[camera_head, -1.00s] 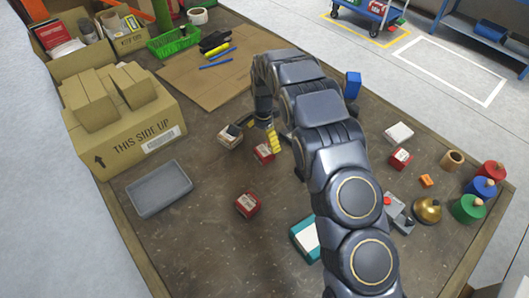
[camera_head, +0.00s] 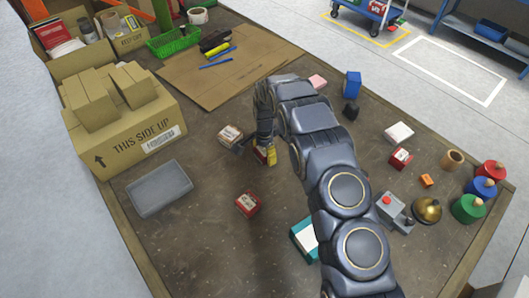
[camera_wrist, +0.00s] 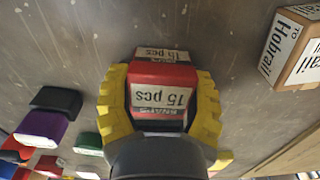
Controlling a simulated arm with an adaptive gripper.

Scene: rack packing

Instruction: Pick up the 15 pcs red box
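The red 15 pcs box (camera_wrist: 161,74) is between the yellow fingers of my gripper (camera_wrist: 162,92) in the wrist view, its white label reading "15 pcs". The fingers lie against both sides of the box and no gap shows. In the head view my gripper (camera_head: 265,154) is low at the table, and the box (camera_head: 259,157) is mostly hidden by the fingers. I cannot tell whether the box is clear of the table.
A labelled carton box (camera_head: 230,136) stands close left of my gripper; another red box (camera_head: 247,203) lies nearer. A grey tray (camera_head: 159,188) and a large carton (camera_head: 135,130) are at left. A teal box (camera_head: 305,238) is beside my arm.

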